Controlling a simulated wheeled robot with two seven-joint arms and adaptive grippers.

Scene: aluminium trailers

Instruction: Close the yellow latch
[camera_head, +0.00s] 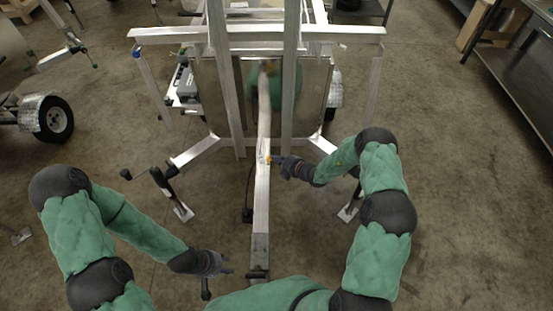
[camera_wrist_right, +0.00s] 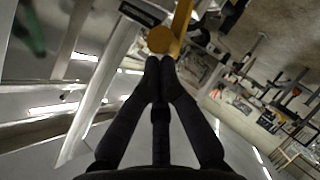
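The yellow latch (camera_head: 268,158) is small in the head view, on the trailer's aluminium tongue (camera_head: 262,190). In the right wrist view the latch (camera_wrist_right: 181,22) shows as a yellow bar with a round yellow end, just beyond my fingertips. My right gripper (camera_head: 275,161) is at the latch, coming from the right. In the right wrist view its black fingertips (camera_wrist_right: 160,64) are together, with nothing visible between them, close to the round end. I cannot tell whether they touch it. My left gripper (camera_head: 229,265) is low, left of the tongue; its fingers look apart and empty.
The trailer's upright frame (camera_head: 290,70) and crossbar (camera_head: 340,33) stand ahead. A jack leg with a crank (camera_head: 165,190) stands left of the tongue. Another trailer's wheel (camera_head: 50,118) is at the far left, and a metal shelf (camera_head: 510,70) at the right.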

